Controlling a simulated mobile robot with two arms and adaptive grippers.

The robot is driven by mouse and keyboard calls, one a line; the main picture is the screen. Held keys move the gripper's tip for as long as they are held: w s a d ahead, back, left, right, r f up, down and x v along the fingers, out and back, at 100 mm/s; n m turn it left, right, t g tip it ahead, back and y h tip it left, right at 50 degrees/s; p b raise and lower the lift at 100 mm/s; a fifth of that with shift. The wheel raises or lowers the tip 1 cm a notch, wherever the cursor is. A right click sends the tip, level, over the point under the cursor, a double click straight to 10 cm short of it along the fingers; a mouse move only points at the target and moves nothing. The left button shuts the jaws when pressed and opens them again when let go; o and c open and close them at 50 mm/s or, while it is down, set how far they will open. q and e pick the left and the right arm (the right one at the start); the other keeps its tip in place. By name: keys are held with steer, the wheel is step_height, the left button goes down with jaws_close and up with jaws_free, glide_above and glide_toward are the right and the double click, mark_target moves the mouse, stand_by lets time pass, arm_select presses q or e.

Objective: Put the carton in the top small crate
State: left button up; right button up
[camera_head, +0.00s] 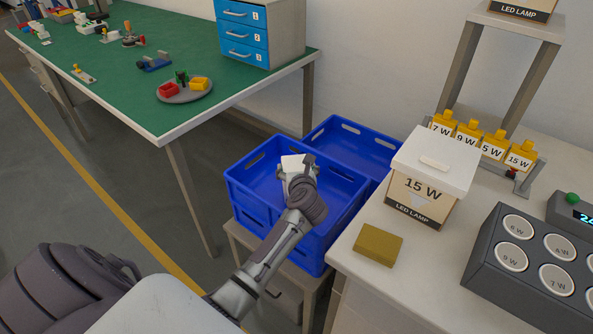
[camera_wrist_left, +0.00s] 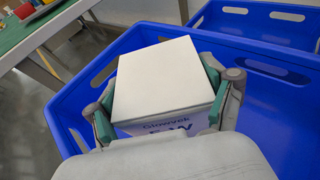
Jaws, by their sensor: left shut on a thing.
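A small white carton (camera_wrist_left: 168,80) with purple print on its side is held in my left gripper (camera_wrist_left: 165,115), one finger on each side of it. In the head view the carton (camera_head: 291,162) shows over the blue crate (camera_head: 240,192), with my left gripper (camera_head: 297,172) around it. The crate (camera_wrist_left: 75,110) surrounds the carton in the left wrist view; whether the carton touches the crate floor is hidden. The blue crate sits on a low stand. A second blue crate (camera_head: 352,138) is behind it. My right gripper is not in view.
A white table (camera_head: 385,290) at right holds a 15 W LED lamp box (camera_head: 425,190), a mustard block (camera_head: 378,245) and a grey socket box (camera_head: 530,270). A green-topped bench (camera_head: 120,75) with blue drawers (camera_head: 243,33) stands at left. Floor is clear between.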

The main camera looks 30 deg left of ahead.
arm_select(q)
steer(key=shift+f, duration=0.1)
steer(key=o, duration=1.3)
steer(key=shift+s+d+r, duration=0.1)
steer(key=shift+d+r, duration=0.05)
steer(key=shift+r, duration=0.05)
steer(key=v, duration=1.1)
steer(key=shift+s, duration=0.3)
steer(key=shift+d+r, duration=0.1)
steer(key=shift+r, duration=0.05)
